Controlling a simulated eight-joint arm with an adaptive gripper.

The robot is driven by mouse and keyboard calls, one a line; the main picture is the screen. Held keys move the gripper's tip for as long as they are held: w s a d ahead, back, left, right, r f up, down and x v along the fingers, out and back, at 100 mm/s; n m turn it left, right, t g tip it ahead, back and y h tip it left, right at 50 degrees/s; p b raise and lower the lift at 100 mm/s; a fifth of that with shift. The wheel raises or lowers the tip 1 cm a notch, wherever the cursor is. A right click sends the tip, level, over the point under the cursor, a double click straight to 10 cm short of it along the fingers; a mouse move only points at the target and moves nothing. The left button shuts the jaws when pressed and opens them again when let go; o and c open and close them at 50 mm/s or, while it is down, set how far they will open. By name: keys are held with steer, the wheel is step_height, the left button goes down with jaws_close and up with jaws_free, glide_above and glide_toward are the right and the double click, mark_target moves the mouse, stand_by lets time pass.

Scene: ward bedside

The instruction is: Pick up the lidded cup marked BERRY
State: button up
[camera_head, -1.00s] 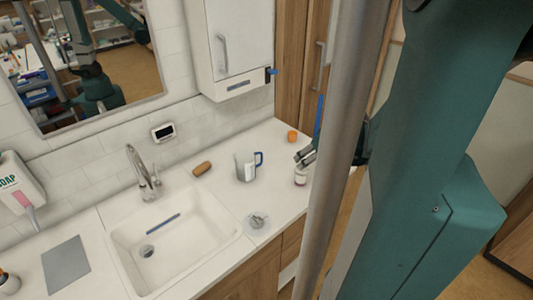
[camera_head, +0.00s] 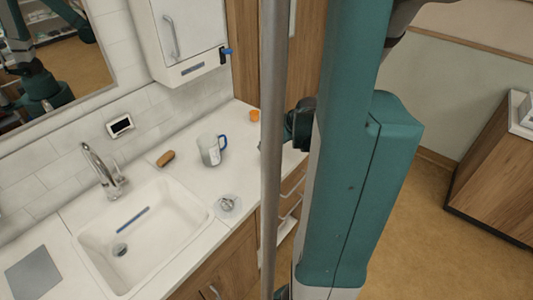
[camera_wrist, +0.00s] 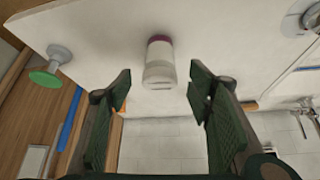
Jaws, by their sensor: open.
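In the head view the cup is hidden behind my column and arm, and my gripper is mostly hidden there too.
A grey jug with a blue handle (camera_head: 211,150), a brown brush (camera_head: 165,158) and an orange item (camera_head: 254,116) stand on the counter (camera_head: 190,143). The sink (camera_head: 140,235) lies left. In the wrist view, a green-ended grey object (camera_wrist: 60,54) is near the counter's edge.

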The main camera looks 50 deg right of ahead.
steer(key=shift+x, duration=1.3)
steer(key=shift+f, duration=0.1)
steer(key=shift+b+x, duration=0.4)
steer(key=shift+x, duration=2.1)
steer(key=shift+c, duration=0.5)
steer(key=c, duration=1)
